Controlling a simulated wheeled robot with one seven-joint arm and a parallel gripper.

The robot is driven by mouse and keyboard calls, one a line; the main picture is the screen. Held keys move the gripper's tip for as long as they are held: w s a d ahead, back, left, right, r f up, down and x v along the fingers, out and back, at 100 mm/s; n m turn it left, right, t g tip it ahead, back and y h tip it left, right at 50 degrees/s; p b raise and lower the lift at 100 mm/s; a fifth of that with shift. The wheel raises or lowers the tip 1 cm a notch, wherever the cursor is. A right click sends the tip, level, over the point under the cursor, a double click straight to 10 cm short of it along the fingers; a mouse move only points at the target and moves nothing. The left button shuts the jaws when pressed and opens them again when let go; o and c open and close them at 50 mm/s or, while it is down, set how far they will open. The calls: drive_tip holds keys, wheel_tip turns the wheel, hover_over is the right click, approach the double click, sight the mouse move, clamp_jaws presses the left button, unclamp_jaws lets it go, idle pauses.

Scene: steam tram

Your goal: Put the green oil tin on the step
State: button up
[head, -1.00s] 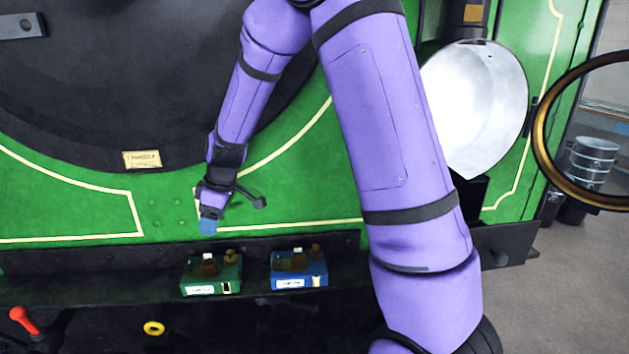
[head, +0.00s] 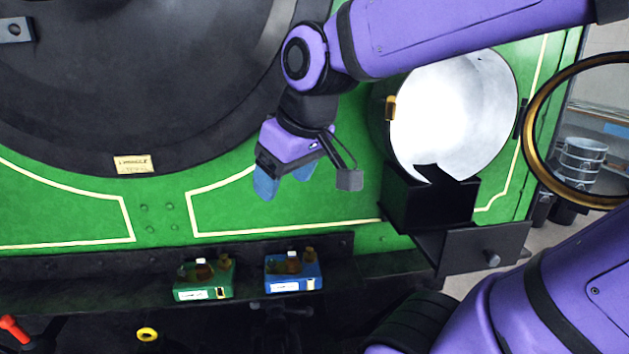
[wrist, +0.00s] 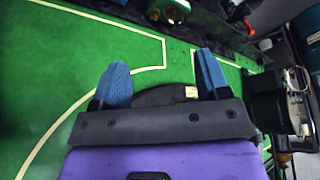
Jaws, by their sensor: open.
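The green oil tin (head: 203,283) stands upright on a long dark ledge (head: 110,275) below the green panel in the head view. It has a white label and caps on top. My gripper (head: 285,184) is open and empty, with blue fingertips in front of the green panel, above and to the right of the green tin and apart from it. The open fingers also show in the wrist view (wrist: 161,65) with nothing between them. Which surface is the step, I cannot tell for sure; a black bracket-like platform (head: 485,250) juts out at the right.
A similar blue tin (head: 293,277) stands close to the right of the green one. A white round lamp (head: 455,115) over a black box (head: 425,205) and a brass ring (head: 535,110) are at the right. A red-handled lever (head: 14,327) is at lower left.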

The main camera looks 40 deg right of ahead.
drive_tip(key=shift+m+h, duration=0.3)
drive_tip(key=shift+m, duration=0.6)
drive_tip(key=s, duration=0.3)
drive_tip(key=s+d, duration=0.1)
drive_tip(key=s, duration=0.1)
drive_tip(key=shift+s+r, duration=0.1)
drive_tip(key=shift+s, duration=0.1)
drive_tip(key=shift+r, duration=0.15)
